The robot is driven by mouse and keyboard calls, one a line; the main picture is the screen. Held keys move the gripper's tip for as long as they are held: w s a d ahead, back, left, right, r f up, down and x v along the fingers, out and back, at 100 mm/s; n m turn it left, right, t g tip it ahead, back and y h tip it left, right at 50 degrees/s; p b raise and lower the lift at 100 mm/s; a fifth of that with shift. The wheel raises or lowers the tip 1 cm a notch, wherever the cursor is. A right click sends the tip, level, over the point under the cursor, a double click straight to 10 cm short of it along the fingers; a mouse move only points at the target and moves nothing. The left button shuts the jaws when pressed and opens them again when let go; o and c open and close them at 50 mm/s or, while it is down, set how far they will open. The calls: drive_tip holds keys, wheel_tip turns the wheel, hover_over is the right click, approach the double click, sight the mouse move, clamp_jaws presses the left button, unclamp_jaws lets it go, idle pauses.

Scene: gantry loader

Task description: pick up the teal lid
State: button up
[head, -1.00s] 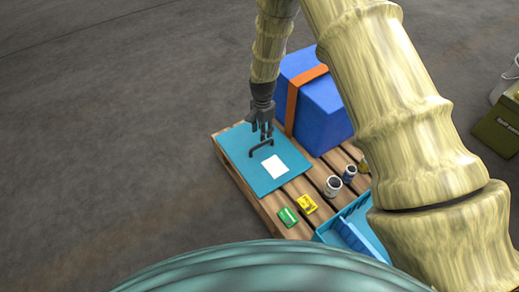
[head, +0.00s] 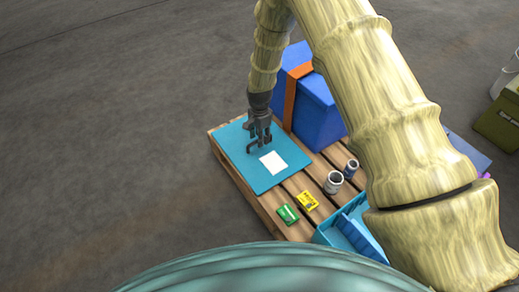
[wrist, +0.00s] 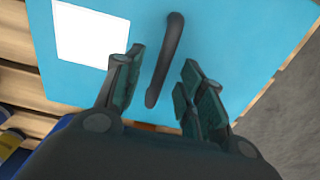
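The teal lid (head: 240,147) lies flat on a wooden pallet in the head view, with a white label (head: 273,162) and a dark handle (head: 252,147) on top. The lid also fills much of the wrist view (wrist: 220,30). My gripper (head: 261,142) is just over the handle in the head view. In the wrist view its fingers (wrist: 160,88) are spread apart, with the dark handle (wrist: 168,55) between them and a gap on both sides. The fingers hide part of the handle in the head view.
A blue box (head: 318,115) with an orange strap (head: 290,95) stands behind the lid. A green item (head: 287,214), a yellow item (head: 307,201), two cans (head: 334,182) and a teal bin (head: 340,228) are in front and right. The floor left of the pallet (head: 243,190) is clear.

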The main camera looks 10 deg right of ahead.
wheel_tip(320, 180, down, 3)
drive_tip(key=shift+r+b, duration=0.1)
drive_tip(key=shift+b, duration=0.45)
drive_tip(key=shift+c, duration=0.4)
clamp_jaws()
drive_tip(key=shift+r, duration=0.1)
